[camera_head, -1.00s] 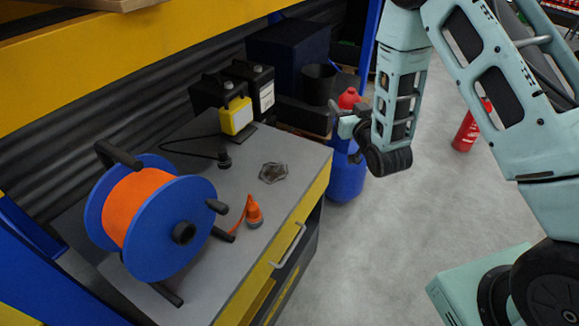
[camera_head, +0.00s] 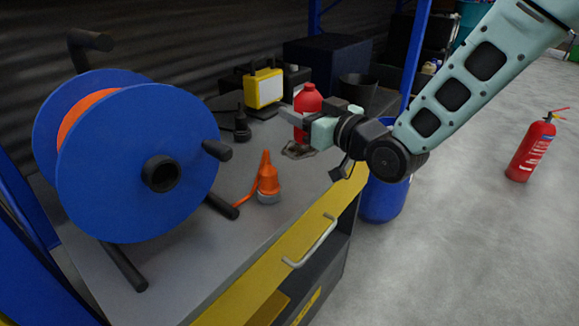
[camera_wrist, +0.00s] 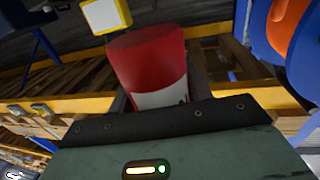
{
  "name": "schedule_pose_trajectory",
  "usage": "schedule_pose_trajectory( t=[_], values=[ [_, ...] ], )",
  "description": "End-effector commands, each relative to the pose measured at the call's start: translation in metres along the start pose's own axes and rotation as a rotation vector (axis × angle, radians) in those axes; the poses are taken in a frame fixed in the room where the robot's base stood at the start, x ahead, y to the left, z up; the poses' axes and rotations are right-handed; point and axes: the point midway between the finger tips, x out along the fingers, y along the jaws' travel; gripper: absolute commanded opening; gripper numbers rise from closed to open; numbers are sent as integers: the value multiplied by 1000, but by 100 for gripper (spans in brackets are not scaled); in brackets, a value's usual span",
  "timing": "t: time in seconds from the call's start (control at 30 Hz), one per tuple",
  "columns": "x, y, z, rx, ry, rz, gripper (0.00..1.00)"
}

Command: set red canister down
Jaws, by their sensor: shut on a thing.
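The red canister (camera_head: 307,100) is upright over the far right part of the grey workbench (camera_head: 215,262). My gripper (camera_head: 303,119) is shut on its body from the right and hides part of its lower half. In the wrist view the red canister (camera_wrist: 150,60) sits between the fingers, with a pale label band low on it. Its base appears just behind a crumpled grey thing (camera_head: 298,150) on the bench. I cannot tell whether the base touches the bench top.
A blue cable reel (camera_head: 110,185) fills the bench's left side. An orange plug (camera_head: 267,180) stands mid-bench. A yellow-framed lamp (camera_head: 264,89) and a dark cup (camera_head: 357,90) stand behind. A blue drum (camera_head: 382,200) and a fire extinguisher (camera_head: 531,148) stand on the floor right.

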Motion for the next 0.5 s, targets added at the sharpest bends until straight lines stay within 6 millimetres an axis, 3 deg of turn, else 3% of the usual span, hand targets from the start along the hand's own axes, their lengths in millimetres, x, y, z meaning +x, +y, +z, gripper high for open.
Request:
schedule_pose_trajectory(
  t=[0.17,0.5],
  values=[
    [3,-15,10,1,1,-38,17],
    [3,-16,62,2,0,-40,17]
  ],
)
